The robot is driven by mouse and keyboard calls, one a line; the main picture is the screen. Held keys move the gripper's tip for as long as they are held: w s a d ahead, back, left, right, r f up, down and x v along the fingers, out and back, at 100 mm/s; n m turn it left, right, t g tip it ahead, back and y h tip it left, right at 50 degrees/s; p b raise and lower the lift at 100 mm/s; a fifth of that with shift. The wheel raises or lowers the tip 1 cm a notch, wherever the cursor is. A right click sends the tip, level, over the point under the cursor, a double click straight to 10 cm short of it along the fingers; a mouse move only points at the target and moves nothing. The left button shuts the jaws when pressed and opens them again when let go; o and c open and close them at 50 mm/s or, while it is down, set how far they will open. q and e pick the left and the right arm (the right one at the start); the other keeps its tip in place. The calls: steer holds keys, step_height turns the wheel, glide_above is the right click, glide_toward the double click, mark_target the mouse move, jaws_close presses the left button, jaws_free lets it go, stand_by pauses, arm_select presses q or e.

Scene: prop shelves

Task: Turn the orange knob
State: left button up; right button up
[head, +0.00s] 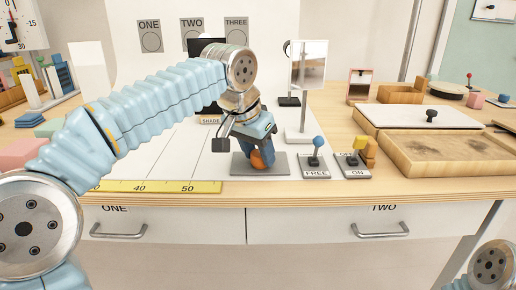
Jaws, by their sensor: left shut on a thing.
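My right gripper is out of view; only a part of my right arm shows at the lower right corner.
A mirror on a stand (309,66) is behind. A wooden tray (440,170) lies at the right. A yellow ruler (165,187) runs along the front edge.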

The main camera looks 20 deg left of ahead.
arm_select(q)
steer(key=n+p, duration=0.1)
steer(key=n, duration=0.1)
steer(key=n+y+p, duration=0.1)
steer(key=n, duration=0.1)
steer(key=shift+d+r+t+y, duration=0.15)
steer(key=shift+t+y, duration=0.15)
steer(key=shift+n+y+p, duration=0.7)
steer(key=shift+n+p, duration=0.1)
steer(key=shift+n, duration=1.2)
steer(key=o, duration=1.1)
steer(key=shift+c, duration=0.2)
steer(key=shift+d, duration=0.1)
steer(key=p+v, duration=0.2)
steer(key=v, duration=1.1)
steer(key=shift+r, duration=0.3)
steer(key=shift+d, duration=0.1)
